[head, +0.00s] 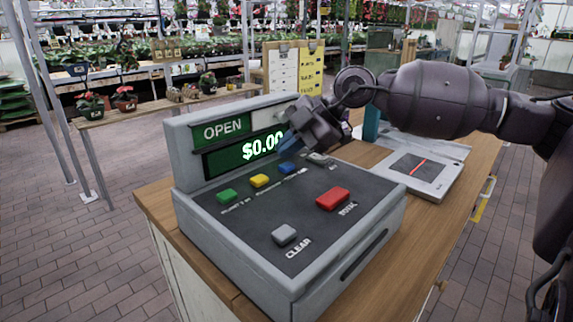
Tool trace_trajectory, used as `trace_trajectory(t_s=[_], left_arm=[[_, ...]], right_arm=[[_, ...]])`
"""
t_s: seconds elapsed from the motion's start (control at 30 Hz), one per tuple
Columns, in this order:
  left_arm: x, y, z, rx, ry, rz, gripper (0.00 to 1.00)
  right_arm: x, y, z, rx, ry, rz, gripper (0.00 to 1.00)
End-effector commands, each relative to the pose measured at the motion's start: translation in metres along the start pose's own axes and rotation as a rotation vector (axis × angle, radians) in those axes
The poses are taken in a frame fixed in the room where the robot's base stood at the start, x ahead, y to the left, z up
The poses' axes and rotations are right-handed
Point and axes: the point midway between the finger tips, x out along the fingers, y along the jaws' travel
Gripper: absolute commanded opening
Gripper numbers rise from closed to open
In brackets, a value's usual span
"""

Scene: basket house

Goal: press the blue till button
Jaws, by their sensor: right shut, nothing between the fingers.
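A grey till (300,282) stands on a wooden counter, its display reading OPEN and $0.00. The blue button (287,168) is in the till's back row, to the right of the yellow button (259,181) and green button (227,196). My right gripper (290,147) comes in from the right, pointing down, with its shut fingertips just above the blue button and in front of the display. Whether the tips touch the button I cannot tell. The gripper hides part of the display. My left gripper is not in view.
A large red button (333,199), a grey CLEAR button (284,235) and a pale button (319,158) share the till's panel. A scanner plate (418,171) with a red line lies to the right. White and yellow boards (309,70) stand behind the till.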

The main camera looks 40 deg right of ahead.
Motion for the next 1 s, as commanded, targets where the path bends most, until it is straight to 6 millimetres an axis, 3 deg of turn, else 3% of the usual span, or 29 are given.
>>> trace_trajectory(t_s=[1.0], left_arm=[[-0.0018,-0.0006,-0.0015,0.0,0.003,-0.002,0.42]], right_arm=[[0.0076,-0.0055,0.0055,0.0,0.0,0.0,0.0]])
